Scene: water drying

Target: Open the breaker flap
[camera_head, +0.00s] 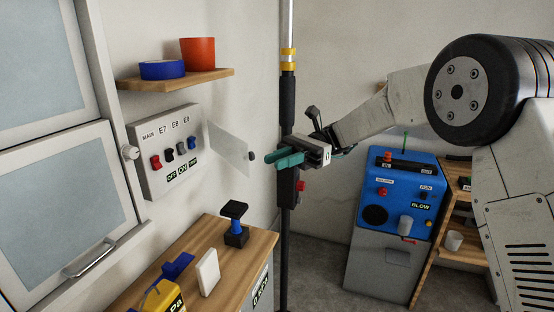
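The breaker box (166,186) is a light grey panel on the wall at left, with several small switches in red, black and blue, labelled MAIN, E7, E8 and E9. Its clear flap (229,147) stands swung out at the right side, so the switches show uncovered. A small dark knob (252,156) sits at the flap's outer edge. My gripper (272,157), with teal fingertips, is just right of this knob. The fingers overlap in this view, so the gap between them is hard to judge, and I cannot tell if they touch the knob.
A wooden shelf (176,80) with blue and orange rolls is above the box. A vertical pole (286,105) stands close by my gripper. Below is a wooden bench (262,243) with a black-and-blue tool (235,226). A blue machine (398,190) stands at right.

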